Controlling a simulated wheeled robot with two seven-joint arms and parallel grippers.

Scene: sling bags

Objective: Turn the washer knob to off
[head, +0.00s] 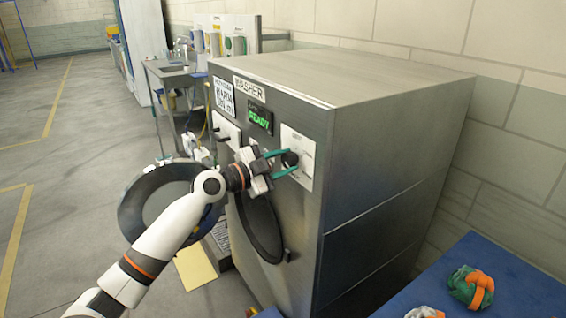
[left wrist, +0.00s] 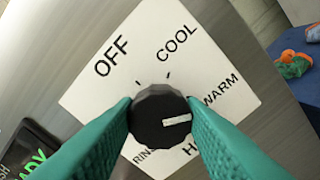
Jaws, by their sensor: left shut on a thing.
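The washer (head: 375,150) is a large grey metal machine with a lit green READY display. Its round black knob (head: 290,158) sits on a white label plate on the front panel. In the left wrist view the knob (left wrist: 160,118) has a white mark pointing right, towards the WARM side. The plate (left wrist: 125,75) reads OFF at upper left, then COOL and WARM; the lower words are partly hidden. My left gripper (head: 286,160) is shut on the knob, with one green finger on each side of it. My right gripper is not in view.
The washer's round door (head: 150,205) stands open below my left arm. A blue surface (head: 500,270) with orange and green bundled items (head: 472,288) lies at lower right. A sink table (head: 170,70) stands behind the washer. The floor at left is clear.

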